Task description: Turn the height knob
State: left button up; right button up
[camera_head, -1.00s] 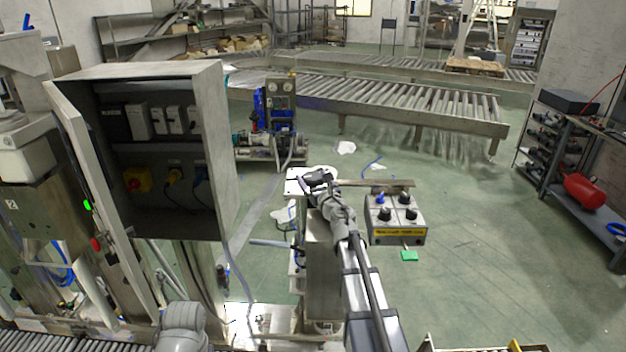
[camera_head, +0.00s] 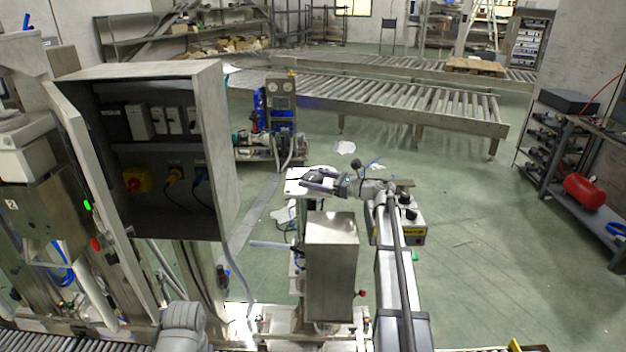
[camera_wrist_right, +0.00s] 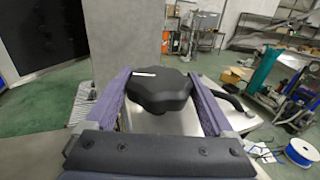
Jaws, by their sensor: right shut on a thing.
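The height knob (camera_wrist_right: 162,88) is a black, lobed knob with a short white mark on top, seen large in the right wrist view. It sits above a bright metal plate. My right gripper (camera_wrist_right: 160,101) has a finger on each side of the knob and is shut on it. In the head view my right gripper (camera_head: 320,181) is at the pale top plate (camera_head: 297,187) of the machine post, its arm coming in from the right. There the knob is mostly hidden by the gripper. My left gripper is not in view.
A steel box (camera_head: 332,255) stands just below the plate. A control box with black knobs (camera_head: 415,230) is partly hidden behind my right arm. An open electrical cabinet (camera_head: 222,150) stands to the left. A black crank-like handle (camera_wrist_right: 235,104) lies right of the knob in the wrist view.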

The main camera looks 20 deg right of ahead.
jog(key=shift+w+n+g+y, duration=0.1)
jog(key=shift+n+g+y, duration=1.7)
jog(key=shift+g, duration=0.6)
jog(key=shift+n+g, duration=0.3)
jog(key=o, duration=1.1)
jog(key=shift+v, duration=3.9)
